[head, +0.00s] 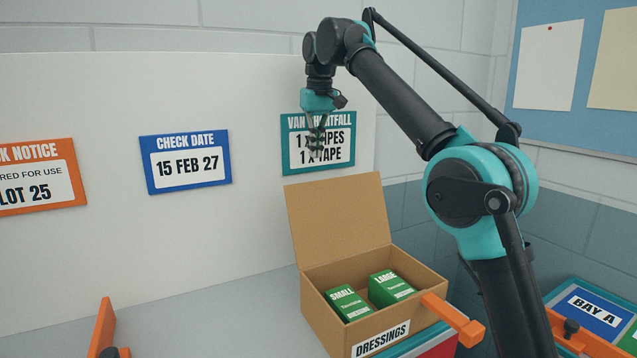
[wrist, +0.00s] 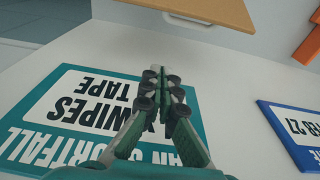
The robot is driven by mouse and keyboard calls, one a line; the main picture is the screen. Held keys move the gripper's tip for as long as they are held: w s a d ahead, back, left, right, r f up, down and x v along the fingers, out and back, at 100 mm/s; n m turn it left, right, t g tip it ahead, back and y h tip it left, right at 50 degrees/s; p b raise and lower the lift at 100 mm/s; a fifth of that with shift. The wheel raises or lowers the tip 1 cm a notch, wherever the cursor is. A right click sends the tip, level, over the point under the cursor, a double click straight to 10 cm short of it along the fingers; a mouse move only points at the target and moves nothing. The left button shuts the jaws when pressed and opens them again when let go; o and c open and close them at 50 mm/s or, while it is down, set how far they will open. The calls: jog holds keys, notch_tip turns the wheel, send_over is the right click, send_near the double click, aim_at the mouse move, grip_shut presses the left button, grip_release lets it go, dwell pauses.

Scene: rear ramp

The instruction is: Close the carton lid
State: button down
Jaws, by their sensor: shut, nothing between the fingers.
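The brown carton (head: 338,332) labelled DRESSINGS stands at the lower middle of the head view. Its lid (head: 340,220) is hinged at the back and stands up, leaning back a little, so the carton is open. Inside are a green SMALL packet (head: 348,303) and a green LARGE packet (head: 390,288). My gripper (head: 317,153) is shut and empty, above the lid's top edge and in front of the teal notice. In the wrist view my gripper (wrist: 164,74) points toward a brown edge of the lid (wrist: 205,12), with a gap between them.
A white board behind carries a teal notice (head: 347,159), a blue CHECK DATE notice (head: 186,160) and an orange notice (head: 40,176). An orange bar (head: 455,319) lies at the carton's right. An orange upright (head: 104,328) stands at the lower left. Grey surface left of the carton is clear.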

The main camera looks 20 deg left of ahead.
aim_at(320, 182)
jog(key=f, duration=0.6)
jog(key=w+a+f, duration=0.1)
jog(key=f, duration=0.1)
jog(key=shift+f, duration=0.4)
jog(key=shift+s+d+f, duration=0.1)
jog(key=shift+s+d, duration=1.15)
jog(key=shift+d, duration=0.2)
